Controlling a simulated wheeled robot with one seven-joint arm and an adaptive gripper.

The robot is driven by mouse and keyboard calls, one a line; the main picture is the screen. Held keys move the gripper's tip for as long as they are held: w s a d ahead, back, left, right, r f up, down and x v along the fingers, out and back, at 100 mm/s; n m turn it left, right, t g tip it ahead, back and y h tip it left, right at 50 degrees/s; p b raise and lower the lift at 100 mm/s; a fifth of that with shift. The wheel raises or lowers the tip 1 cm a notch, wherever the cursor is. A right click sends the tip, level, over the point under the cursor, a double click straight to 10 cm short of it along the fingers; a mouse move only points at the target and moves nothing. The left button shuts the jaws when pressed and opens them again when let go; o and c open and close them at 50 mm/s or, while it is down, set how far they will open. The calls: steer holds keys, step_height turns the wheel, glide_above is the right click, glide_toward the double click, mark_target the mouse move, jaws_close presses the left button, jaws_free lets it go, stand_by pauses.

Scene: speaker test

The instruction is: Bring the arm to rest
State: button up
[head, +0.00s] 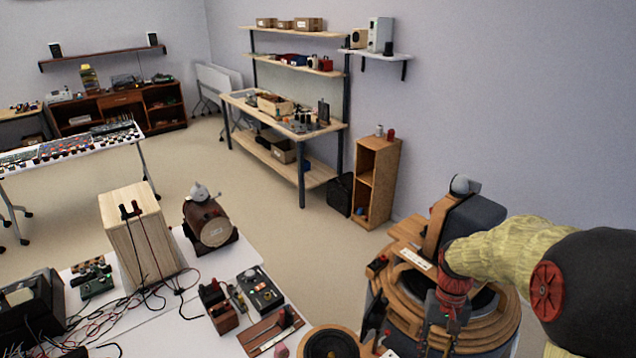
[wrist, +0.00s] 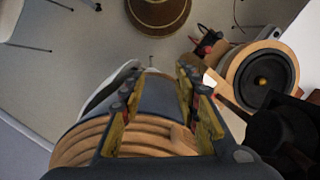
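My arm reaches in from the right edge of the head view, with a yellow ribbed sleeve and a dark joint with a red disc. It bends down to my gripper (head: 440,325), which hangs at the lower right in front of a ringed wooden shape. I cannot tell whether that shape is part of my own body. In the wrist view, the two fingers of my gripper (wrist: 162,85) stand apart with a gap between them. Nothing is held between them. The ringed wood shows beyond and below the fingers there.
A white table (head: 200,330) with cables and small devices is at the lower left. A round wooden speaker (head: 330,345) is left of my gripper; it also shows in the wrist view (wrist: 262,72). A wooden shelf unit (head: 378,180) stands by the wall. Open floor (head: 290,225) lies between.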

steer(key=s+a+r+n+t+b, duration=0.1)
steer(key=s+a+r+t+b, duration=0.3)
steer(key=s+b, duration=0.2)
steer(key=s+a+r+n+t+b, duration=0.1)
steer(key=s+a+r+t+b, duration=0.3)
steer(key=s, duration=0.4)
steer(key=shift+a+r+n+h+b, duration=0.15)
steer(key=shift+a+n+h+b, duration=0.3)
steer(key=shift+b, duration=0.8)
steer(key=shift+s+a, duration=0.1)
